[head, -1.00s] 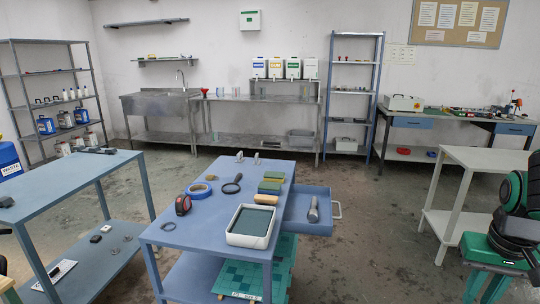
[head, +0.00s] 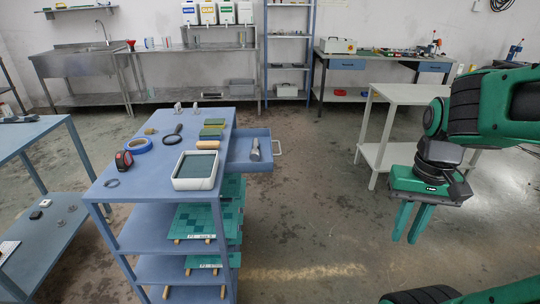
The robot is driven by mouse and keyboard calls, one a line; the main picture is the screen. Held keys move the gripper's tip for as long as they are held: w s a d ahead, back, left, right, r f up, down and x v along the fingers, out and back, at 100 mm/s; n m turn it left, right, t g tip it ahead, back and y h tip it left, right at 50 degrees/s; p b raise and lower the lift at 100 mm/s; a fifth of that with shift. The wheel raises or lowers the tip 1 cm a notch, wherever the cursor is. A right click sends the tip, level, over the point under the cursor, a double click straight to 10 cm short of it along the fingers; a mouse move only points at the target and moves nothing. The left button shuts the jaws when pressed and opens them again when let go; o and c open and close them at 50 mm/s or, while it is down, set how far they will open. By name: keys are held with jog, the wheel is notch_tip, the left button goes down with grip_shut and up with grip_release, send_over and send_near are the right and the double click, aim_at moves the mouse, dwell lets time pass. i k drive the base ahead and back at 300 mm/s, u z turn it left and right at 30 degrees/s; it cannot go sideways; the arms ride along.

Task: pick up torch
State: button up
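The torch (head: 255,149) is a grey flashlight lying in the pulled-out blue drawer (head: 236,164) at the right side of the blue table. Its wide head points toward the near side of the drawer. My gripper (head: 405,238) hangs at the right of the head view, with its two green fingers pointing down and a gap between them. It is open and empty, well to the right of the drawer and apart from the torch.
The blue table (head: 120,190) holds a white tray (head: 211,184), a magnifying glass (head: 173,134), blue tape (head: 139,145) and a tape measure (head: 124,160). The drawer handle (head: 277,148) sticks out to the right. A pale table (head: 405,92) stands behind my arm. Open floor lies between drawer and gripper.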

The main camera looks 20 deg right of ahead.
aim_at(254, 155)
jog(key=k, duration=1.5)
jog(key=z, duration=1.05)
jog(key=i, duration=2.25)
jog(key=u, duration=1.55)
